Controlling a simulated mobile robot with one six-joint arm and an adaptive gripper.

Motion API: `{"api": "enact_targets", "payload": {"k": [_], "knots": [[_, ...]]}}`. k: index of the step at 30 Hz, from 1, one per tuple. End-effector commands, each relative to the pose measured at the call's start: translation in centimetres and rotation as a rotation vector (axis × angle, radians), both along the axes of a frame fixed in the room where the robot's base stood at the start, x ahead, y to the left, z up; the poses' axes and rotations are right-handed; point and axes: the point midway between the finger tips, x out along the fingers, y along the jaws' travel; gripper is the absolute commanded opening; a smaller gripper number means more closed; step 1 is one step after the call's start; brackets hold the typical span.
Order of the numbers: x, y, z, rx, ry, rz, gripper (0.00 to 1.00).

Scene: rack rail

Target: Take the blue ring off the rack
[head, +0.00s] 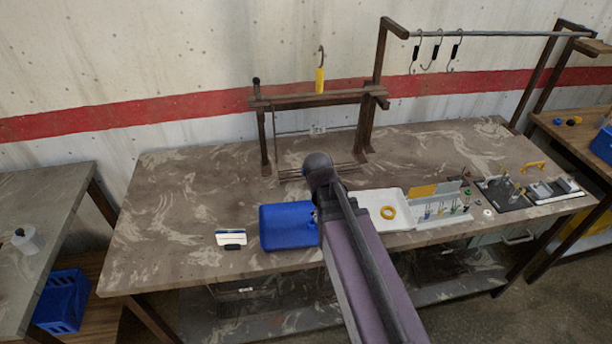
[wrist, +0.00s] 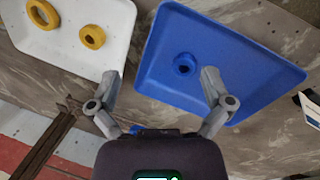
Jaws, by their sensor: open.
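A blue ring (wrist: 184,64) lies in the blue tray (wrist: 262,70) in the wrist view. The tray also shows in the head view (head: 288,228), where I cannot make out the ring. My gripper (wrist: 162,76) is open in the wrist view, its fingers apart with nothing seen between the tips; the blue ring appears beyond them. A small blue patch (wrist: 138,129) shows by the palm, too covered to identify. In the head view my arm hides the gripper. A dark wooden rack (head: 310,98) stands at the back of the table; no blue ring can be made out on it.
A metal rail (head: 490,34) with several hooks is at the back right. Small tools and a holder (head: 440,208) crowd the right side.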

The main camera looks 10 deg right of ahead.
Motion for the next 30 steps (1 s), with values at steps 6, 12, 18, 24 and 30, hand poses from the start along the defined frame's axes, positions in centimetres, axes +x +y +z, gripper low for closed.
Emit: {"api": "enact_targets", "payload": {"k": [6,12,18,24,30], "knots": [[6.0,1.5,-2.4,-0.25,0.075,0.39,1.0],[11.2,4.0,-3.0,-0.503,0.205,0.746,1.0],[15.9,7.9,-2.6,-0.756,0.386,1.051,1.0],[18.9,11.5,-1.7,-0.946,0.56,1.243,1.0],[19.9,13.3,-0.9,-1.029,0.652,1.317,1.0]]}}
